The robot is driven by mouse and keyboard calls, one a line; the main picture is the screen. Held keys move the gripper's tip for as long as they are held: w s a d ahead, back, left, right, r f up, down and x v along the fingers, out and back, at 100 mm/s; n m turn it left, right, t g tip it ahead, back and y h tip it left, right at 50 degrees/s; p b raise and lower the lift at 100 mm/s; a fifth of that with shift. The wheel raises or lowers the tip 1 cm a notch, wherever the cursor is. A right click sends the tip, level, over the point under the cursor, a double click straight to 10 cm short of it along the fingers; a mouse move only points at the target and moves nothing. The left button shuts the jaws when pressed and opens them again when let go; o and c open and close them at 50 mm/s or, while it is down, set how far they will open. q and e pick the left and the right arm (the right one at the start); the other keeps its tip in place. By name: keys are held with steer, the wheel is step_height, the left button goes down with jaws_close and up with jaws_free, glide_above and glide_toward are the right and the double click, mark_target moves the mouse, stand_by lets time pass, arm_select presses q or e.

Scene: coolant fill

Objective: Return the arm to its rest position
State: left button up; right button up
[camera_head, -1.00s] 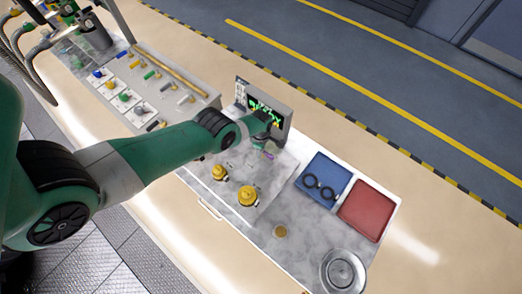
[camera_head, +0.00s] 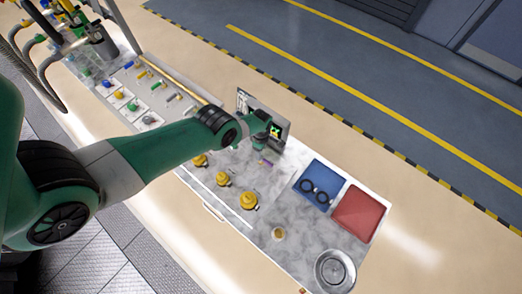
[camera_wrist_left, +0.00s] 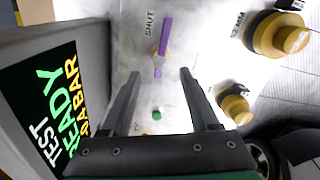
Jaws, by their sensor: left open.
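My left arm reaches in from the left in the head view, and its wrist end is in front of the small display screen (camera_head: 275,130). My left gripper (camera_wrist_left: 160,74) shows in the left wrist view with its two fingers apart and nothing between them. A purple lever handle (camera_wrist_left: 164,38) on the panel, by the word SHUT, lies past the fingertips. It also shows in the head view (camera_head: 266,162), just below the wrist end. The fingers are hard to make out in the head view. My right gripper is not in view.
The screen (camera_wrist_left: 45,110) stands close to the left of the gripper, with green and yellow text. Yellow-capped fittings (camera_head: 249,200) line the panel's front. A blue tray (camera_head: 309,177) with black rings, a red tray (camera_head: 357,213) and a round metal dish (camera_head: 335,271) lie right.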

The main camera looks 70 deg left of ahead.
arm_select(q)
step_height(320, 180, up, 4)
steer(key=shift+f+p, duration=0.2)
steer(key=shift+p, duration=0.75)
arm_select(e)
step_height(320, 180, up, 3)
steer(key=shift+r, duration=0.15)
arm_select(q)
steer(key=shift+d+f, duration=0.1)
